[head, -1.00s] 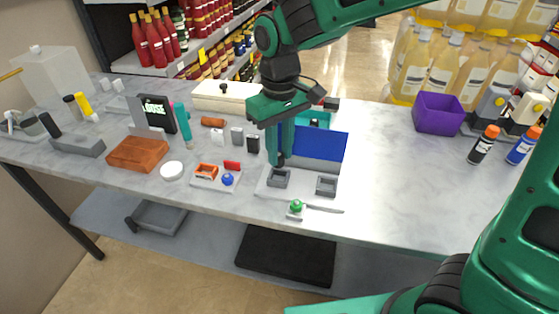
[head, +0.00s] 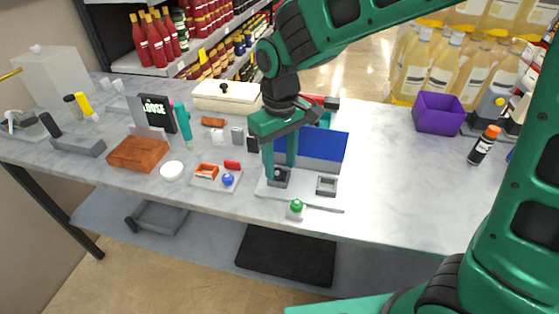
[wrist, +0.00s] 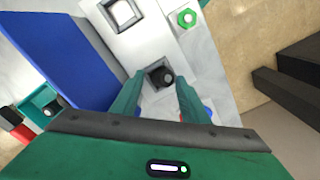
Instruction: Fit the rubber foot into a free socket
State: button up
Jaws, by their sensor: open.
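The white base plate (head: 303,192) carries two square grey sockets. In the wrist view, the rubber foot (wrist: 167,77), small, dark and round, shows inside the near socket (wrist: 152,87), off-centre to one side. I cannot tell how deep it sits. The other socket (head: 326,186) looks empty; it also shows at the top of the wrist view (wrist: 121,11). My gripper (head: 280,174) points down over the near socket. Its two green fingers (wrist: 158,88) stand apart on either side of the foot with visible gaps, touching nothing that I can see.
A blue panel (head: 318,150) stands upright behind the plate. A green-topped piece (head: 296,206) and a thin tool lie at its front edge. A small tray (head: 207,180) with a blue ball is to the left.

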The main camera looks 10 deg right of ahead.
aim_at(280, 172)
notch_tip(280, 172, up, 11)
jog(key=shift+o, duration=0.6)
jog(key=shift+r, duration=0.4)
jog(key=shift+s+a+f+n, duration=0.15)
jog(key=shift+f+n, duration=2)
jog(key=shift+n, duration=2.1)
jog(key=shift+s+a+f+n, duration=0.1)
jog(key=shift+f+n, duration=2.05)
jog(key=shift+n, duration=2.05)
jog(key=shift+s+a+f+n, duration=0.15)
jog(key=shift+f+n, duration=2)
jog(key=shift+n, duration=2.1)
grip_shut()
